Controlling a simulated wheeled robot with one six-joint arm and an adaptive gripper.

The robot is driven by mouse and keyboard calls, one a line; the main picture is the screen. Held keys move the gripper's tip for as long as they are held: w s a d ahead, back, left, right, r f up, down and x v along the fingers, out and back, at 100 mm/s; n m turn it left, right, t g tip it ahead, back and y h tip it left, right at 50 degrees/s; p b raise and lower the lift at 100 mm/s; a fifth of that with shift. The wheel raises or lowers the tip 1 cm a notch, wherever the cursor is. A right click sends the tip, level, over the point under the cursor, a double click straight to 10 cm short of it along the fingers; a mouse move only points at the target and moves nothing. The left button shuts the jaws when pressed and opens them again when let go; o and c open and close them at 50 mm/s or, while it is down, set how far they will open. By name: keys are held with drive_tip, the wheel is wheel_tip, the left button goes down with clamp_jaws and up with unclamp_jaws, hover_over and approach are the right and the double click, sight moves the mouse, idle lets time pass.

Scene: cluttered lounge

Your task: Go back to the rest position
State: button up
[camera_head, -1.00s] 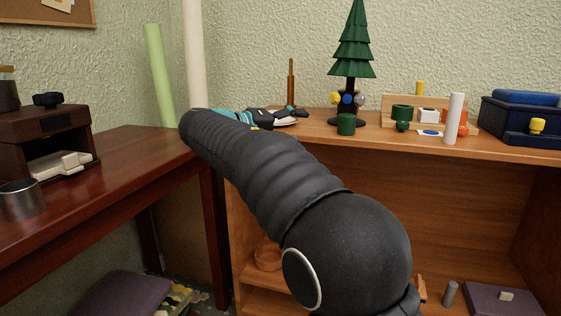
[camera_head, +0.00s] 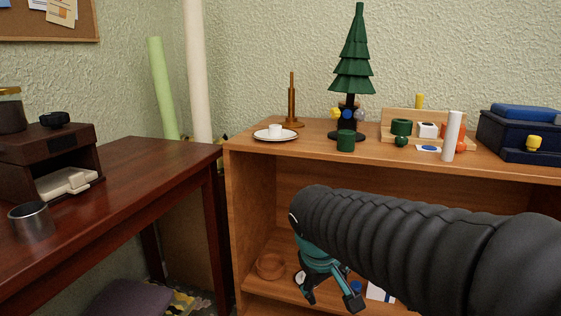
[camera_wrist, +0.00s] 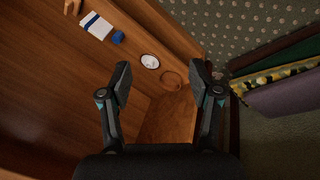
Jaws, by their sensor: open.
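My gripper (camera_head: 331,298) hangs in front of the open shelf unit in the head view, pointing down, with my dark ribbed arm reaching in from the right. In the wrist view my gripper (camera_wrist: 161,84) has its two fingers spread wide, with nothing held between them. Below and beyond the fingers are a brown bowl (camera_wrist: 171,81), a small white round thing (camera_wrist: 150,61), a blue piece (camera_wrist: 118,37) and a white and blue box (camera_wrist: 96,25) on the lower shelf. The brown bowl also shows in the head view (camera_head: 270,266), left of the gripper.
The shelf unit's top (camera_head: 245,147) holds a white plate (camera_head: 266,136), a green tree (camera_head: 354,66), a white cylinder (camera_head: 452,136) and a dark blue box (camera_head: 505,135). A dark red table (camera_head: 130,165) stands at left with a metal cup (camera_head: 31,222). A purple cushion (camera_head: 125,299) lies low between them.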

drive_tip(key=s+d+r+m+t+y+p, duration=0.1)
drive_tip(key=s+d+r+m+p, duration=0.1)
drive_tip(key=s, duration=0.5)
drive_tip(key=s+d+r+m+y+p, duration=0.1)
drive_tip(key=s+d+r+m+p, duration=0.2)
drive_tip(key=s+d, duration=0.2)
drive_tip(key=shift+s+r+t, duration=0.15)
drive_tip(key=shift+s+t, duration=0.25)
drive_tip(key=shift+s, duration=0.85)
